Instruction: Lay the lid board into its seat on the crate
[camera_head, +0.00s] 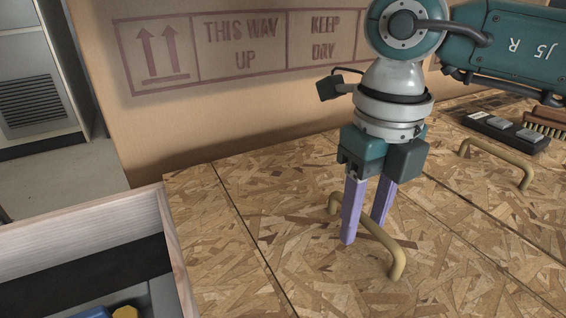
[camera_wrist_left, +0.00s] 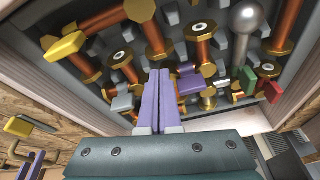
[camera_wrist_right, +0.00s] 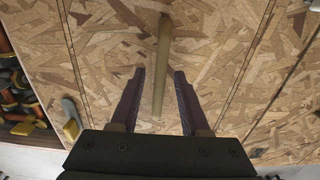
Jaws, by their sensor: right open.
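The crate (camera_head: 80,222) stands at the lower left of the head view, with pale wooden walls. The left wrist view shows copper and brass fittings inside it. OSB board (camera_head: 330,270) covers the surface to its right, with a tan bar handle (camera_head: 383,249); I cannot tell which panel between the seams is the lid board. My right gripper (camera_head: 364,230) is open, pointing down, with its fingers on either side of that handle (camera_wrist_right: 162,65). My left gripper (camera_wrist_left: 158,75) is over the crate's fittings with its fingers together and nothing visible between them. It is outside the head view.
A second tan handle (camera_head: 497,160) sits on the panel farther right. A brush (camera_head: 545,122) and a dark box with grey blocks (camera_head: 507,131) lie at the back right. A large cardboard box (camera_head: 240,85) stands behind. A yellow-ended tool (camera_wrist_right: 71,118) lies near the crate.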

